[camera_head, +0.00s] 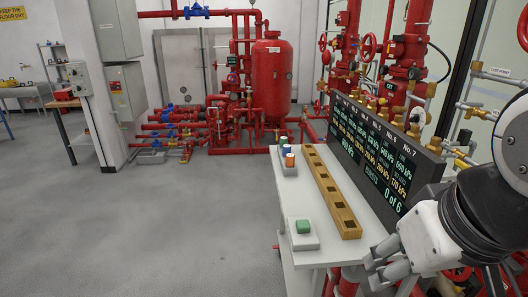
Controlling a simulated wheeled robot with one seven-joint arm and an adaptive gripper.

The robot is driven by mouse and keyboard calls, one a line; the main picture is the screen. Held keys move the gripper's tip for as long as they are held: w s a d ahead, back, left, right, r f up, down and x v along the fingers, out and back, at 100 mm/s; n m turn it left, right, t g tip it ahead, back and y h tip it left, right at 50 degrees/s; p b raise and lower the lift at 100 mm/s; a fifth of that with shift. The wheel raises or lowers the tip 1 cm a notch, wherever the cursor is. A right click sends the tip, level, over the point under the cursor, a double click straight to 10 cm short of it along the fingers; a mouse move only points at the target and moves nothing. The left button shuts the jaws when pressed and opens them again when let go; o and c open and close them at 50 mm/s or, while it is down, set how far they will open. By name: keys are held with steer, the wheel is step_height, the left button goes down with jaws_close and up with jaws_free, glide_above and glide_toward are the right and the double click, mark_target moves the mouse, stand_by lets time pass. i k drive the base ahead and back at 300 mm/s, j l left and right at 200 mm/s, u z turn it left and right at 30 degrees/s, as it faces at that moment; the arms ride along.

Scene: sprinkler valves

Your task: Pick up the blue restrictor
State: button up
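My gripper (377,270) is at the lower right, beside the table's near right end and well away from the blue restrictor. Its fingers are small and partly merged with the gripper body, so I cannot tell how far apart they are. I see nothing held in them.
A long yellow-brown block with square sockets (322,182) runs along the table. A green button (303,226) on a pale box is at the near left. A dark display board (372,150) reading "0 of 6" stands along the right. Red pipes lie behind; open floor lies left.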

mark_target(286, 148)
steer(key=i+j+u, duration=0.25)
steer(key=i+u, duration=0.15)
steer(key=i+j+u, duration=0.15)
steer(key=i+u, duration=0.2)
steer(key=i+j, duration=0.1)
steer(key=i, duration=0.45)
steer(key=i+j, duration=0.1)
steer(key=i, duration=0.45)
steer(key=i+j+z, duration=0.1)
steer(key=i+z, duration=0.15)
steer(key=z, duration=0.15)
steer(key=i+j+z, duration=0.15)
steer(key=i+z, duration=0.2)
steer(key=i+j+z, duration=0.15)
steer(key=z, duration=0.25)
steer(key=i+j+z, duration=0.2)
steer(key=j+z, duration=0.15)
steer(key=i+j+z, duration=0.25)
steer(key=j+z, duration=0.25)
steer(key=j, duration=0.2)
